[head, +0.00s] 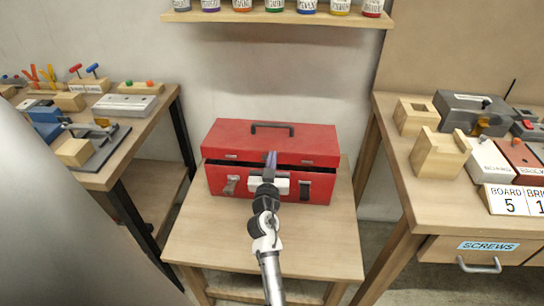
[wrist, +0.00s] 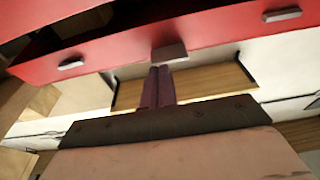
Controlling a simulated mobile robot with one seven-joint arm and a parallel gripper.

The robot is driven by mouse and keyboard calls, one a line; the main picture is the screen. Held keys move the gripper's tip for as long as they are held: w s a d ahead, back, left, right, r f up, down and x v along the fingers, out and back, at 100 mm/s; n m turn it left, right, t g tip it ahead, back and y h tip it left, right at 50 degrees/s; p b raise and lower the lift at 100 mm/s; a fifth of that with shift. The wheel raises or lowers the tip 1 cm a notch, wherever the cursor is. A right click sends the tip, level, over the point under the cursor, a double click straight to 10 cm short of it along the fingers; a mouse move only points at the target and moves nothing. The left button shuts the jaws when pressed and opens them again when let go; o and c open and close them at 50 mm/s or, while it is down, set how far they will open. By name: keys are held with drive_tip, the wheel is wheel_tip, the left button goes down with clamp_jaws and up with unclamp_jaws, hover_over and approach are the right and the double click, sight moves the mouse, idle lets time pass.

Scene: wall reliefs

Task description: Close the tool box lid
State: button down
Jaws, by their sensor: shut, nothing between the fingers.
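The red tool box (head: 318,188) stands on a small wooden table, with its front facing me. Its red lid (head: 225,138), with a black handle on top, is down over the box. A thin dark gap shows between the lid's front edge and the body. The lid also shows in the wrist view (wrist: 225,25), with small grey catches along its edge. My gripper (head: 270,160) is in front of the middle of the box and hides part of its front. In the wrist view its fingers (wrist: 158,72) are together and empty, just by the middle catch; I cannot tell whether they touch.
A workbench (head: 150,116) with tools and wooden blocks stands at the left. Another bench (head: 430,215) with blocks, boxes and a drawer stands at the right. A shelf (head: 280,18) with several paint jars hangs above. The small table (head: 215,245) is clear before the box.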

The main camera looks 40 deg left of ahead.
drive_tip(key=shift+f, duration=0.1)
drive_tip(key=shift+t+y, duration=0.3)
drive_tip(key=shift+y, duration=0.1)
drive_tip(key=f+b, duration=0.1)
drive_tip(key=b, duration=0.2)
drive_tip(key=f+b, duration=0.1)
drive_tip(key=b, duration=0.3)
drive_tip(key=s+f+b, duration=0.1)
drive_tip(key=f+b, duration=0.1)
drive_tip(key=b, duration=0.2)
drive_tip(key=shift+d, duration=0.25)
drive_tip(key=shift+f, duration=0.2)
drive_tip(key=shift+r, duration=0.15)
drive_tip(key=s+d+r, duration=0.1)
drive_tip(key=s+d, duration=0.4)
drive_tip(key=s, duration=0.3)
drive_tip(key=shift+r, duration=0.1)
